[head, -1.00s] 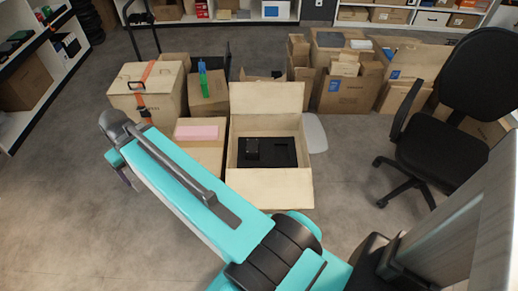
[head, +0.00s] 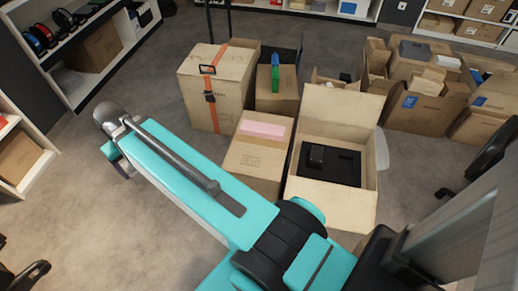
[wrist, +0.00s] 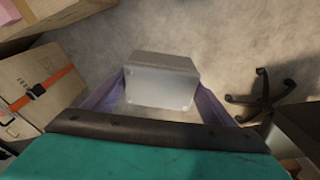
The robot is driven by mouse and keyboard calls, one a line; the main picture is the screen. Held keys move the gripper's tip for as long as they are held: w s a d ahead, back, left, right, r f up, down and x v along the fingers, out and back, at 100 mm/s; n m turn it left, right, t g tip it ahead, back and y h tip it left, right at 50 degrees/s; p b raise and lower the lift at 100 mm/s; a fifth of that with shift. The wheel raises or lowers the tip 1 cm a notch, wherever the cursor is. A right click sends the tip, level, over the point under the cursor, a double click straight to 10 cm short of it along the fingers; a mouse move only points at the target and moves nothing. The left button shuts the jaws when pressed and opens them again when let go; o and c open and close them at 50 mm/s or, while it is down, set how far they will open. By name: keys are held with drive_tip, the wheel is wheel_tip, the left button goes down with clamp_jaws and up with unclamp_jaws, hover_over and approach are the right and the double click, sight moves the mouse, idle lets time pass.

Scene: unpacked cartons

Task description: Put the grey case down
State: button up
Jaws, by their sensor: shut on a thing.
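The grey case (wrist: 162,82) shows in the wrist view as a plain grey box with its near side and top visible. My gripper (wrist: 162,92) is shut on it, with a purple finger on its left and right sides. The floor shows beyond and around the case, and how high it is held I cannot tell. In the head view the case is hidden behind my arm. Only a small bit of the purple gripper shows there, below the arm's far end at the left.
An open carton with a black insert (head: 330,165) stands right of my arm. Beside it is a closed carton with a pink item (head: 262,127) on top. A carton with an orange strap (head: 213,90) stands behind. Shelves line the left. Grey floor (head: 60,220) is clear at left.

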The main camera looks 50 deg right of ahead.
drive_tip(key=shift+w, duration=0.2)
drive_tip(key=shift+d+f, duration=0.1)
drive_tip(key=shift+d, duration=0.25)
drive_tip(key=s+d+f+m+b, duration=0.3)
drive_tip(key=d+f+m, duration=0.15)
drive_tip(key=d, duration=1.05)
drive_tip(key=s+d+f+m+g+h+b, duration=0.1)
drive_tip(key=s+d+f+m+b, duration=0.35)
drive_tip(key=d, duration=1.05)
drive_tip(key=s+d+f+m, duration=0.25)
drive_tip(key=d+m, duration=0.45)
drive_tip(key=d, duration=0.8)
drive_tip(key=s+d+f+m+g+b, duration=0.1)
drive_tip(key=s+d+f+m+b, duration=0.2)
drive_tip(key=s+d, duration=0.6)
drive_tip(key=s+d+f+m+b, duration=0.1)
drive_tip(key=s+d+f+m, duration=0.3)
drive_tip(key=s+d, duration=0.5)
drive_tip(key=s+d+f+m+b, duration=0.1)
drive_tip(key=s+d+m, duration=0.3)
drive_tip(key=s, duration=0.7)
drive_tip(key=s+d+f+m+b, duration=0.1)
drive_tip(key=s+d+f+m, duration=0.3)
drive_tip(key=s, duration=0.8)
drive_tip(key=shift+d+g+b, duration=0.3)
drive_tip(key=shift+d+b, duration=0.1)
drive_tip(key=shift+d, duration=0.2)
